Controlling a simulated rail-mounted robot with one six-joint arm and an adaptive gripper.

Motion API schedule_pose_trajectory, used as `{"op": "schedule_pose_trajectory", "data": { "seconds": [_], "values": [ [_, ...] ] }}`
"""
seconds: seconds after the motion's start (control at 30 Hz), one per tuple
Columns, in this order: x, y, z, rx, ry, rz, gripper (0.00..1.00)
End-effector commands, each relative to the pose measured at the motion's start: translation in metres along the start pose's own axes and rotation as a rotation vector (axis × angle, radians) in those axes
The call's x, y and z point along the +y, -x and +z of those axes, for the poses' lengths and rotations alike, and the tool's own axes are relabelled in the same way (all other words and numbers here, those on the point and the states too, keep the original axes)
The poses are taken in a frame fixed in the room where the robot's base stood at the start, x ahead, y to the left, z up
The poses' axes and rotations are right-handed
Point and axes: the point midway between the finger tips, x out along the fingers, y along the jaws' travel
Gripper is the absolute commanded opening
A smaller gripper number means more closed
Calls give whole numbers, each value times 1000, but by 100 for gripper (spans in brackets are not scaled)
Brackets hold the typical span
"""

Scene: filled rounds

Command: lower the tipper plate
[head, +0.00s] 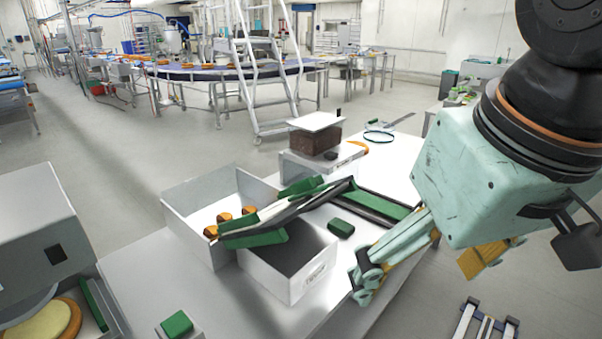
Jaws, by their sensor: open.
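A narrow grey plate (290,208), which I take to be the tipper plate, slopes over the two bins, its right end higher. Green blocks sit beside it: one at its upper end (301,187) and a longer one at its lower end (254,239). A dark-railed green track (380,206) continues to its right. My gripper (416,272) is at the right of the table, open, its fingers spread, with nothing visible between them. It is to the right of the plate and apart from it. The plate's hinge or handle cannot be made out.
A white bin (190,196) holds several orange-brown rounds. A second bin (306,285) stands in front. A loose green block (341,229) lies between bin and gripper. A brown block with a white top (315,140) stands behind. A grey machine (35,225) is at left.

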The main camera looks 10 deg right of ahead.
Motion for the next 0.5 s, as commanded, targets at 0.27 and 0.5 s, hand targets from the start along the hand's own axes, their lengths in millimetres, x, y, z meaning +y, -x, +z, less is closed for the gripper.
{"op": "schedule_pose_trajectory", "data": {
  "seconds": [0.27,0.5],
  "values": [
    [0,19,-46,-38,71,-5,92],
    [0,27,-84,-72,134,-10,92]
  ]
}}
